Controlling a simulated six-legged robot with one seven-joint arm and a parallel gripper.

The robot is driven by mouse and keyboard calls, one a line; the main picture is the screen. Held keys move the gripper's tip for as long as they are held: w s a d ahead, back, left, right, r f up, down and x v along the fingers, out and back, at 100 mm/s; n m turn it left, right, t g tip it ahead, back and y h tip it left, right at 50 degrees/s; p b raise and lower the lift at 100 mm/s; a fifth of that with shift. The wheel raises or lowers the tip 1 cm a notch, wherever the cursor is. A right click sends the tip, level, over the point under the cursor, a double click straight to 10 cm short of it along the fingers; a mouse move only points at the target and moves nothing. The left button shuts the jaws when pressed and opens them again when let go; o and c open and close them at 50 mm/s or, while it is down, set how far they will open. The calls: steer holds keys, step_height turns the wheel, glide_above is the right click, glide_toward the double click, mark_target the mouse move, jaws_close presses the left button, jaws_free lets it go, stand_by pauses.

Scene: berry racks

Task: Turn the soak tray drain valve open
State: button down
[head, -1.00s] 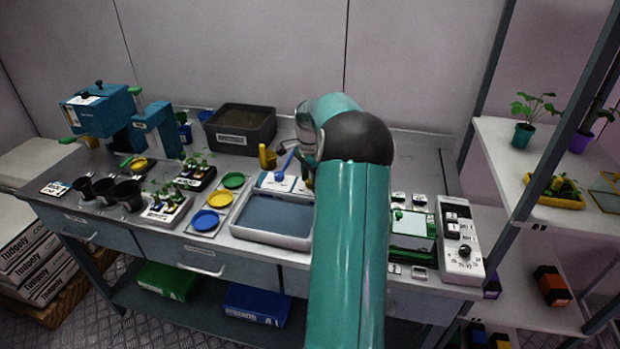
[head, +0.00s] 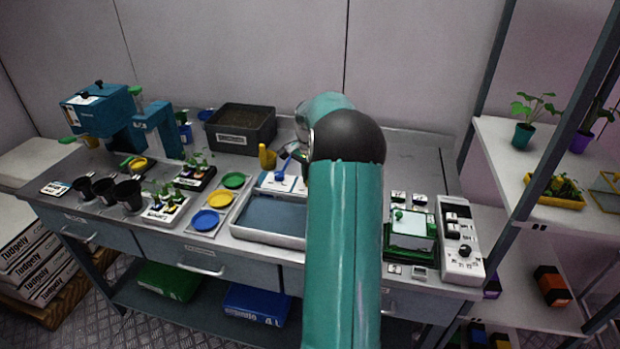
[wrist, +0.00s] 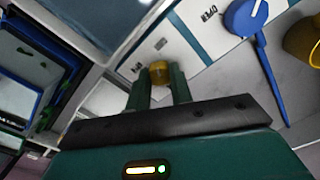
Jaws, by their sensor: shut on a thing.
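The soak tray (head: 268,238) is a pale, shallow tray with grey-blue liquid, on the bench left of my arm. A white labelled panel (head: 272,184) adjoins its back side. In the head view, my arm hides the gripper and the knob.
A yellow can-like object (head: 266,157) stands behind the panel, close to the blue lever. A dark soil bin (head: 240,128) is at the back. Yellow, green and blue discs lie left of the tray. A green-framed box (head: 410,235) and a switch panel (head: 462,250) stand to the right.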

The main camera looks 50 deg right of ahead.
steer(key=n, duration=0.4)
steer(key=shift+r+n, duration=0.1)
steer(key=shift+n, duration=0.2)
steer(key=n, duration=0.3)
steer(key=shift+n, duration=0.3)
steer(key=n, duration=0.7)
steer(key=c, duration=1.3)
jaws_free()
steer(key=shift+o, duration=0.2)
